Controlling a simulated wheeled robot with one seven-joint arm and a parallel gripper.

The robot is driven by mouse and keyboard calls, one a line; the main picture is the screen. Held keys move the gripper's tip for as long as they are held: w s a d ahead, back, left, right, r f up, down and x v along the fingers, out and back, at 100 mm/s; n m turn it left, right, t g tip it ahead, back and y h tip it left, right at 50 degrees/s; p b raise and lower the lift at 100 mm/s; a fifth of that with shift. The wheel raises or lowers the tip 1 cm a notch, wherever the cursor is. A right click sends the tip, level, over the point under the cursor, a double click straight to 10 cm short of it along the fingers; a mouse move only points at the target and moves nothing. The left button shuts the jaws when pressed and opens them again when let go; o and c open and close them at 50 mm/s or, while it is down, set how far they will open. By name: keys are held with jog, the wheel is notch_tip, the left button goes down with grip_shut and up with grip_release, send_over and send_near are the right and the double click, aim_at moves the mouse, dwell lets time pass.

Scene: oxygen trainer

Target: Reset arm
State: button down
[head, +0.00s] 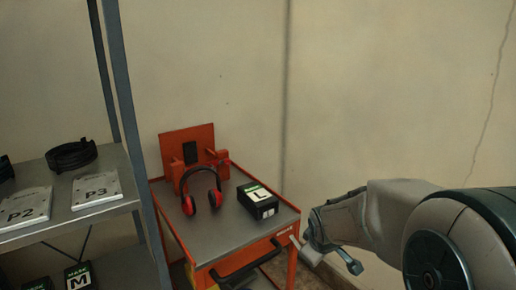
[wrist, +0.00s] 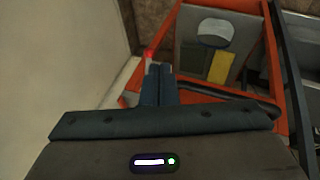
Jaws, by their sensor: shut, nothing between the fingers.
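My arm reaches in from the right in the head view, with my gripper (head: 318,238) just right of the orange cart's front right corner. In the wrist view my gripper (wrist: 159,70) has its two dark fingers side by side, shut, with nothing between them. The orange cart (head: 218,240) has a grey top. On it are red and black earmuffs (head: 202,190) and a black box marked L (head: 258,201). The cart's orange frame (wrist: 272,60) lies beyond the fingers in the wrist view. I cannot tell whether the gripper touches the cart.
A metal shelf (head: 135,190) at the left holds plates marked P2 (head: 25,207) and P3 (head: 97,190) and a coiled black item (head: 71,155). An orange upright stand (head: 187,148) is at the cart's back. A wall (head: 390,90) closes off the back.

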jog(key=s+a+r+m+g+y+p, duration=0.1)
jog(key=s+a+r+m+g+p, duration=0.1)
jog(key=s+r+m+p, duration=0.6)
jog(key=s+r+g+p, duration=0.1)
jog(key=s+r, duration=0.6)
jog(key=s, duration=0.4)
jog(key=shift+a+r+p, duration=0.2)
jog(key=shift+r+p, duration=0.1)
jog(key=shift+p, duration=0.05)
